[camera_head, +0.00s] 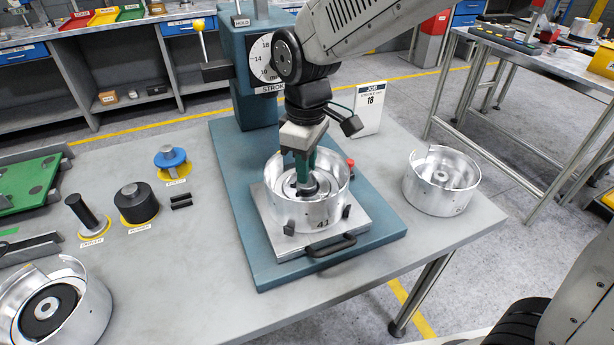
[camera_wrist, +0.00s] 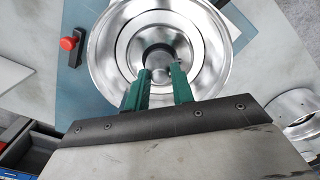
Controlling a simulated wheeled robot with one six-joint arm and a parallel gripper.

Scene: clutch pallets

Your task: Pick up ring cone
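My gripper (camera_head: 304,180) points down into a shiny metal drum (camera_head: 288,213) on the press plate. In the wrist view its two green fingers (camera_wrist: 162,72) stand apart, with their tips beside a small dark round piece (camera_wrist: 158,53) at the drum's centre. Whether the fingers touch this piece is hard to tell, and its lower part is hidden. I cannot tell for sure which thing is the ring cone. Labelled spots on the bench hold a blue-topped piece (camera_head: 170,157), a wide black cylinder (camera_head: 136,202) and a slim black peg (camera_head: 82,210); the labels are too small to read.
The teal press (camera_head: 226,180) has its column behind the drum and a black handle (camera_head: 331,245) in front. Another drum (camera_head: 440,183) stands at the bench's right, and one (camera_head: 88,305) at front left. A job card (camera_head: 369,108) stands behind. The bench's front middle is clear.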

